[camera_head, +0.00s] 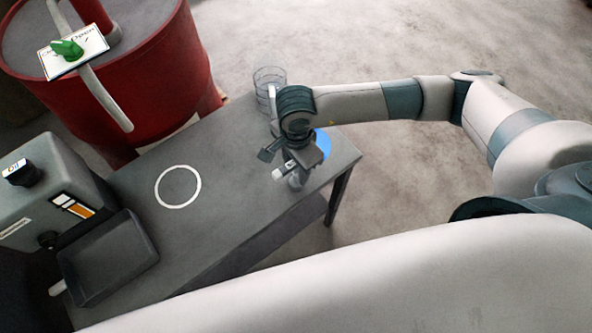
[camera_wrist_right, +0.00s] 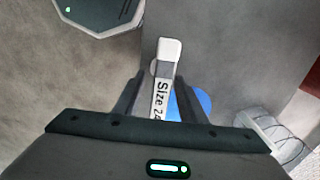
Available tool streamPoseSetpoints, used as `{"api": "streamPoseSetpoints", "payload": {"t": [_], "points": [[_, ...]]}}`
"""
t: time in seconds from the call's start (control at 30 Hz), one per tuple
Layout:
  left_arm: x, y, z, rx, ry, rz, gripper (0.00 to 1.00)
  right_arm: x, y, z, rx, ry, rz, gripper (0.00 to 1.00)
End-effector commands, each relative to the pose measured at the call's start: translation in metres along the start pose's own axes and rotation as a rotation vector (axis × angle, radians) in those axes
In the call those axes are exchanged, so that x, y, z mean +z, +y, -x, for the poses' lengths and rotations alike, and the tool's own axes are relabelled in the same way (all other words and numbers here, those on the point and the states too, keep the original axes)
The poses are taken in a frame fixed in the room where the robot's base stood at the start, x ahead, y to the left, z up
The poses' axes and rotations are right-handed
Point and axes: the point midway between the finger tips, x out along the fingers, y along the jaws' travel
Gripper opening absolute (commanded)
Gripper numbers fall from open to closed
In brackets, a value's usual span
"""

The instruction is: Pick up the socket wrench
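The socket wrench (camera_wrist_right: 163,88) is a pale bar with "Size 2…" printed along its handle; the last character is partly cut off. In the right wrist view it lies lengthwise between the two fingers of my right gripper (camera_wrist_right: 162,100), with a visible gap on each side. In the head view my right gripper (camera_head: 283,165) points down over the right end of the grey table, with a pale end of the wrench (camera_head: 279,174) showing beside it. The rest of the wrench is hidden by the gripper. My left gripper is out of view.
A blue disc (camera_head: 323,142) marks the grey table (camera_head: 225,150) near the wrench, and a white ring (camera_head: 177,187) lies mid-table. A wire basket (camera_head: 270,76) stands behind my right gripper. A grey machine with a dark tray (camera_head: 108,258) is at left; a red drum (camera_head: 165,70) stands behind.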

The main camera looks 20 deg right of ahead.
Motion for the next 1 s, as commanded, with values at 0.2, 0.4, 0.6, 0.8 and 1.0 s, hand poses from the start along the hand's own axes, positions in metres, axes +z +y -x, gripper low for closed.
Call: {"api": "streamPoseSetpoints", "payload": {"t": [0.2, 0.4, 0.6, 0.8, 1.0], "points": [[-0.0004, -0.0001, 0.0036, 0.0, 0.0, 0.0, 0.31, 0.0003, 0.0005, -0.01, 0.0, 0.0, 0.001, 0.38], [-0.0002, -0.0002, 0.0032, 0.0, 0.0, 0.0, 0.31, 0.0003, 0.0003, -0.0098, -0.001, 0.0, 0.001, 0.38], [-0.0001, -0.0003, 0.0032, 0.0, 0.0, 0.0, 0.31, 0.0003, 0.0002, -0.0096, -0.001, 0.0, 0.001, 0.35], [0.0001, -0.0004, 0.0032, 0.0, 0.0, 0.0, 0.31, 0.0002, 0.0002, -0.0095, -0.001, 0.0, 0.001, 0.0], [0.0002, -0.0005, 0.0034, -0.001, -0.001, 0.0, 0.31, 0.0002, -0.0002, -0.009, -0.002, 0.0, 0.001, 0.0]]}}
